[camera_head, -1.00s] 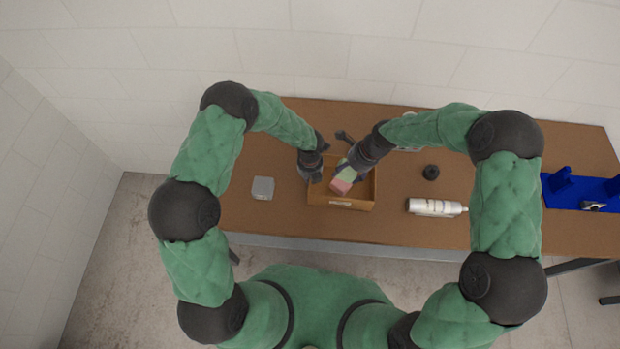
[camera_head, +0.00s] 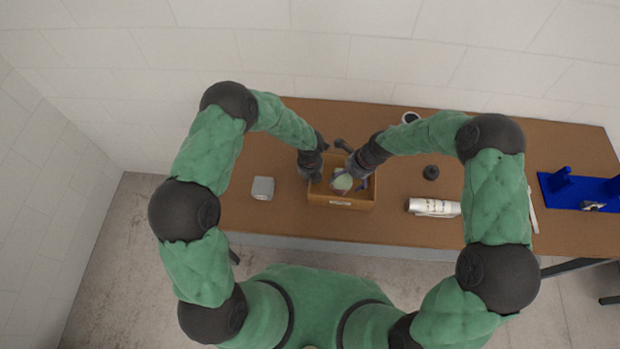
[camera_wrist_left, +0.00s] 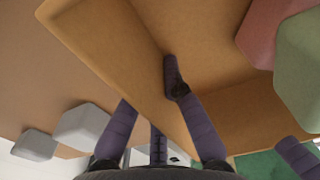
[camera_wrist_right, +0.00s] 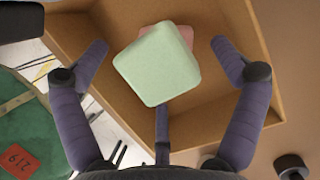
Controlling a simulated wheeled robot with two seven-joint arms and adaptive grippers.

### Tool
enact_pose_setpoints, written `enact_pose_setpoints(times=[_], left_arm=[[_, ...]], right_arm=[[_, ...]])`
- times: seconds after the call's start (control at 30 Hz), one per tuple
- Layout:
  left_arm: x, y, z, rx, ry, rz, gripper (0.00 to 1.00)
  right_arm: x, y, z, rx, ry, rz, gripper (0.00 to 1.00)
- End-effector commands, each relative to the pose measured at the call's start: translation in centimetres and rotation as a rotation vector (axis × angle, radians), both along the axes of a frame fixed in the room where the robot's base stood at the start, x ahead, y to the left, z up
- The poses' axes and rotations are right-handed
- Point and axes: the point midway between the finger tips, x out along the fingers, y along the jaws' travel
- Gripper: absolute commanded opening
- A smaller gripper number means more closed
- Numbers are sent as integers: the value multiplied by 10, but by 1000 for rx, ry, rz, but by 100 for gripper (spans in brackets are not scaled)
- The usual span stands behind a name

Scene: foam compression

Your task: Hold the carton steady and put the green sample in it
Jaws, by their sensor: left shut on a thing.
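The brown open carton (camera_head: 341,204) stands on the table; its floor and walls also show in the right wrist view (camera_wrist_right: 240,75). My left gripper (camera_wrist_left: 150,100) is shut on the carton's left wall, with fingers on both sides of it. The green sample (camera_wrist_right: 157,64) is inside the carton, over a pink block (camera_wrist_right: 181,42) that is mostly hidden under it. Both also show at the right of the left wrist view, green (camera_wrist_left: 300,75) and pink (camera_wrist_left: 270,30). My right gripper (camera_wrist_right: 160,46) is open above the sample, its fingers apart from the sample's sides.
A grey block (camera_head: 263,188) stands left of the carton. To the right are a white bottle (camera_head: 432,207), a small black round thing (camera_head: 431,172) and a blue rack (camera_head: 582,192). The table just right of the carton is clear.

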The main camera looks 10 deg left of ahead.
Motion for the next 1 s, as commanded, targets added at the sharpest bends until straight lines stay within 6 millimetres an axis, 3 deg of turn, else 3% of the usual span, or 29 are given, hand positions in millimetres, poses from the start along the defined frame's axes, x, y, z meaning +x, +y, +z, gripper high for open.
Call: enact_pose_setpoints(times=[0.23, 0.37, 0.8, 1.0], left_arm=[[0, 0, 0, 0, 0, 0, 0], [0, 0, 0, 0, 0, 0, 0], [0, 0, 0, 0, 0, 0, 0], [0, 0, 0, 0, 0, 0, 0]], right_arm=[[0, -1, 2, 0, 0, 0, 96], [1, -4, 12, 0, -2, -1, 96], [0, -32, 88, 0, -2, -1, 96], [0, -40, 108, 0, -2, -1, 96]])
